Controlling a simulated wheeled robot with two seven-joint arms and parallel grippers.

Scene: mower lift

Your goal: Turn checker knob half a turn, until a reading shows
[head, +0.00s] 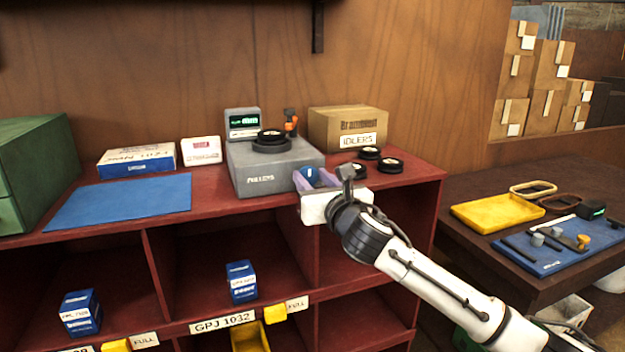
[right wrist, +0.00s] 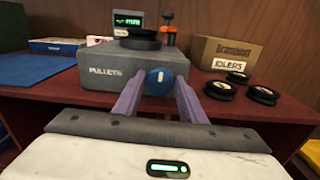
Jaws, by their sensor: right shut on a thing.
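The checker (head: 262,177) is a grey box marked PULLEYS on top of the red shelf unit. It also shows in the right wrist view (right wrist: 110,74). A round blue knob (right wrist: 159,82) with a short upright white mark is on its front face. My right gripper (right wrist: 158,98) has its purple fingers on both sides of the knob and is shut on it. In the head view the gripper (head: 318,180) partly hides the knob. A black pulley (head: 271,141) lies on the box.
Several black idlers (head: 390,165) lie right of the checker before a cardboard IDLERS box (head: 347,127). An orange-and-black item (head: 290,122) stands behind the pulley. A blue mat (head: 120,203) lies clear at left. A side table (head: 480,245) with a yellow tray (head: 497,212) is at right.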

